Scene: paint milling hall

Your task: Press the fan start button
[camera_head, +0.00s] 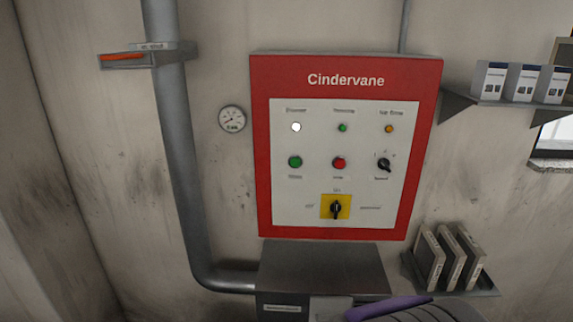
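A red-framed control panel (260,150) marked "Cindervane" is fixed to the wall ahead. On its white face, a green push button (295,162) sits at the left of the middle row, with a small label below too blurred to read surely. A red push button (339,163) is to its right. A black selector knob (384,164) is at the row's right end. My gripper is not in view, so its state is hidden. Nothing touches the panel.
Above the buttons are white, green and orange lamps (296,127). A yellow-backed rotary switch (336,207) is below. A grey metal box (320,270) juts out under the panel. A pipe (183,150) and gauge (232,119) are left; shelves with boxes (523,83) and binders (447,257) are right.

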